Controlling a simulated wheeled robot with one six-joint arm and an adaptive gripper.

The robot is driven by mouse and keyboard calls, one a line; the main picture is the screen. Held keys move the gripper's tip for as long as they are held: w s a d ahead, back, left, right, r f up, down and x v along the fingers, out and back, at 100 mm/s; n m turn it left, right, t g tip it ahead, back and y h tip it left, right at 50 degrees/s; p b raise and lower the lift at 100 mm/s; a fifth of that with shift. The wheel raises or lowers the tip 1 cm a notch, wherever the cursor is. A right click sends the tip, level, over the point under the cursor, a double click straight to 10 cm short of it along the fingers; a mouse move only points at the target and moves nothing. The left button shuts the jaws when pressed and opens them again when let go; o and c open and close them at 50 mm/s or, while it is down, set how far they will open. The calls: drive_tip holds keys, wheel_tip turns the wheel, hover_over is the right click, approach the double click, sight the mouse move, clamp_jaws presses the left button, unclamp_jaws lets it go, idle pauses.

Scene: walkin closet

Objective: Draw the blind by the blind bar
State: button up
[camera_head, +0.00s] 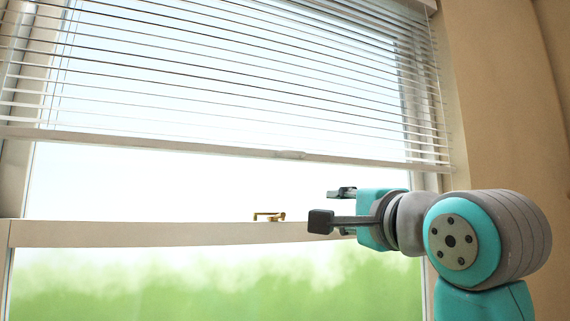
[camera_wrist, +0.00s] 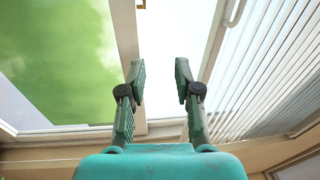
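The white slatted blind (camera_head: 230,62) hangs over the upper part of the window, partly lowered. Its blind bar (camera_head: 200,146) runs along the lower edge, with a small handle (camera_head: 290,154) near its middle. In the wrist view the blind (camera_wrist: 275,65) is on the right and the handle (camera_wrist: 236,12) shows near the top. My gripper (camera_head: 330,207) is below the bar and to the right of the handle, apart from both. In the wrist view its two fingers (camera_wrist: 160,72) are spread with nothing between them.
A horizontal window rail (camera_head: 150,232) crosses below the blind and carries a brass latch (camera_head: 269,216) left of my gripper. A tan wall (camera_head: 505,110) stands to the right. The space between the bar and the rail looks clear.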

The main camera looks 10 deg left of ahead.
drive_tip(key=y, duration=0.1)
approach(296, 153)
drive_tip(key=x, duration=1)
drive_tip(key=shift+w+a, duration=0.1)
drive_tip(key=shift+w, duration=0.1)
drive_tip(key=shift+c, duration=0.3)
clamp_jaws()
